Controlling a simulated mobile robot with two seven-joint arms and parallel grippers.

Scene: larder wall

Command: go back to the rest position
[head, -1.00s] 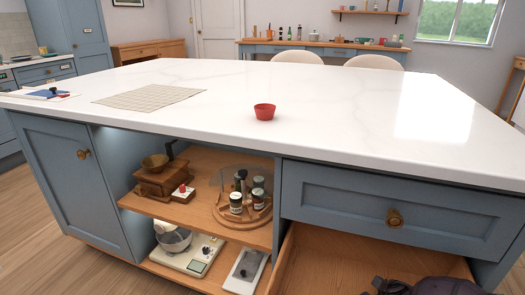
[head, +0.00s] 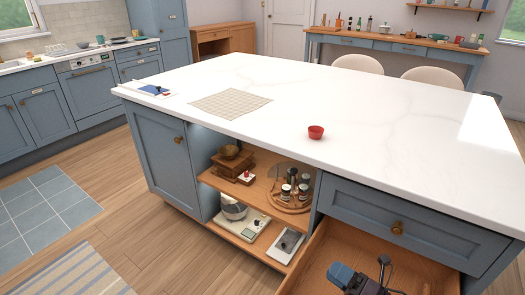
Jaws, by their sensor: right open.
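My right gripper (head: 372,278) is at the bottom right of the head view, low in front of the island and over the open wooden drawer (head: 335,245). Its jaws are open, and I see nothing held in it. Its lower part is cut off by the picture edge. My left gripper is not in view.
Open shelves below hold a grinder (head: 232,163), a turntable with jars (head: 288,197) and scales (head: 245,224). Floor on the left is clear.

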